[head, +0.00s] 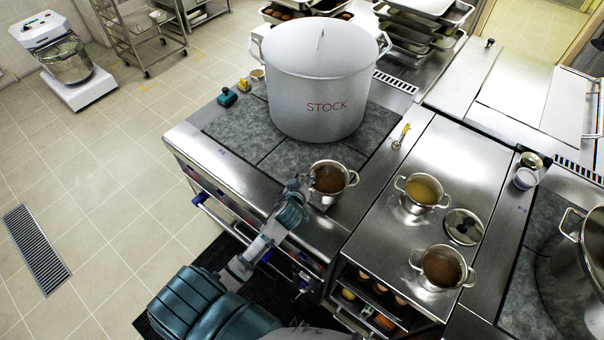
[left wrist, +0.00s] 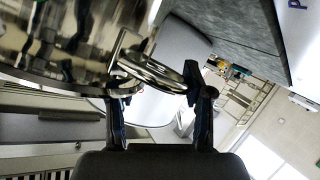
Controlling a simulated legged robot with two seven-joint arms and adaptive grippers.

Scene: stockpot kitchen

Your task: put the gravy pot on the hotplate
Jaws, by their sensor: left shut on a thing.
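A small steel pot of brown liquid (head: 329,180), apparently the gravy pot, is at the front right corner of the dark grey hotplate (head: 236,128). Whether it rests there or hangs just above is unclear. My left gripper (head: 303,185) is shut on its left loop handle. In the left wrist view, the fingers (left wrist: 160,100) close on the wire handle (left wrist: 155,72), and the shiny pot wall (left wrist: 65,45) fills the upper left. A second pot of brown liquid (head: 441,269) stands on the steel counter at right. My right gripper is not in view.
A large white stock pot (head: 318,85) covers the back of the hotplate. A pot of yellow liquid (head: 422,192), a lid (head: 464,227) and a yellow-handled tool (head: 401,136) are on the counter to the right. The hotplate's left front part is clear.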

